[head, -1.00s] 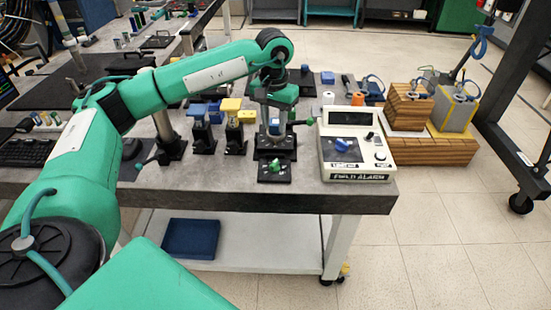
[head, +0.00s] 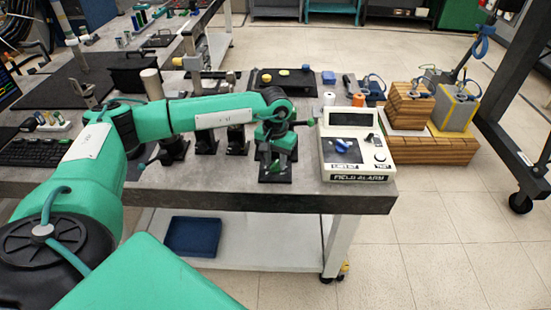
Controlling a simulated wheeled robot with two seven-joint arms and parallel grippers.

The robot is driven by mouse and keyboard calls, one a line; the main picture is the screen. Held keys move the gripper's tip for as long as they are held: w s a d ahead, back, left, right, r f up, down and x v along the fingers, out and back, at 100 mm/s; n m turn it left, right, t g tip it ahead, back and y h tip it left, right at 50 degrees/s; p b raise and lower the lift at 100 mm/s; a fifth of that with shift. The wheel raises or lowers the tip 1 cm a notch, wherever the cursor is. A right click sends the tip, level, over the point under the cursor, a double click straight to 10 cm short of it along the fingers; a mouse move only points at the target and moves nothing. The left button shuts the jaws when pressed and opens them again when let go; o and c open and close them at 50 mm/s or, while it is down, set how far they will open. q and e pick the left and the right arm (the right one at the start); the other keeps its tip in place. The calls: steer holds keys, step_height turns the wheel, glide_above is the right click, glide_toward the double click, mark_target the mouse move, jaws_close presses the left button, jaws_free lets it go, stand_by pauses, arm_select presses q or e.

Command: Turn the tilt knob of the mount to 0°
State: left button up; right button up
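My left gripper (head: 276,158) points down over a small black mount at the front of the bench, beside the field alarm box. The mount's dark base (head: 275,178) shows below the fingers. The tilt knob and its angle marks are hidden or too small to read. The fingers are at the mount's top, but I cannot tell whether they touch the knob or how far apart they are. A black rod with a green end (head: 311,121) sticks out to the right just behind the gripper. My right gripper is not in view.
The white field alarm box (head: 350,150) stands close to the right. Several black mounts (head: 206,142) stand to the left, partly under my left forearm. A dark mat with yellow discs (head: 283,72) lies behind. Wooden blocks (head: 410,105) stand beyond the bench's right end.

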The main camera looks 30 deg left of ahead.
arm_select(q)
steer(key=shift+c, duration=0.4)
jaws_close()
